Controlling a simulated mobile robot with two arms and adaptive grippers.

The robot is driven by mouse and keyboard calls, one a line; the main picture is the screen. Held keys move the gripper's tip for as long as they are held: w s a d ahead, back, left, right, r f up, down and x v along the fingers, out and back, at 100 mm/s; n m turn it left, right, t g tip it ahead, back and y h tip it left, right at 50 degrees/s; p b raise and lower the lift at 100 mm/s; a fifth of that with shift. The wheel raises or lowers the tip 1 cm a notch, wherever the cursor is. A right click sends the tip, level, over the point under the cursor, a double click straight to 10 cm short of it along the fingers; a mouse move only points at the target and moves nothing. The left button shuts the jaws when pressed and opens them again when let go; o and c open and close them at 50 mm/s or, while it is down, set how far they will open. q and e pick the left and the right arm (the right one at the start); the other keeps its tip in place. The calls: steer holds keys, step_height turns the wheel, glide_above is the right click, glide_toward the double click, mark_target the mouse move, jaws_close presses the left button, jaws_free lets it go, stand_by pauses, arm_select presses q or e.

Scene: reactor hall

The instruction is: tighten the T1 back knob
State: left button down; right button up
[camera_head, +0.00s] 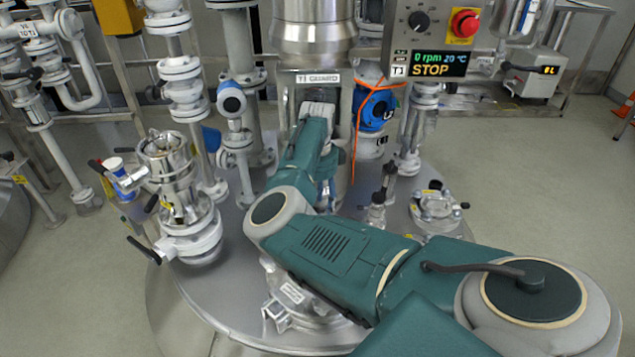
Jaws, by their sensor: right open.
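The T1 vessel top (215,295) is a wide round metal plate crowded with fittings. My right arm comes in from the lower right, crosses the plate and bends up toward the T1 guard (318,79) at the stirrer column. My right gripper (326,193) is open at the far end of this arm, low behind its links and mostly hidden. I cannot make out the back knob; my arm covers that part of the plate. A clamped fitting (279,316) shows under my arm at the front. My left gripper is not in view.
A blue valve (376,107) and an orange cable (357,130) are close to my arm. A steel flanged fitting (178,195) stands left, a round lidded port (437,206) right.

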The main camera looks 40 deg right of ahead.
steer(key=shift+n+p, duration=0.6)
steer(key=shift+n, duration=0.5)
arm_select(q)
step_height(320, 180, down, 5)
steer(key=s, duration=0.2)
arm_select(e)
steer(key=shift+f, duration=0.15)
step_height(320, 180, down, 5)
steer(key=b, duration=0.3)
steer(key=shift+f, duration=0.1)
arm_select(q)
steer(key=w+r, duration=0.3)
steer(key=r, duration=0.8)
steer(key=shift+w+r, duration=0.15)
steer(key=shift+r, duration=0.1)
arm_select(e)
steer(key=shift+f, duration=0.25)
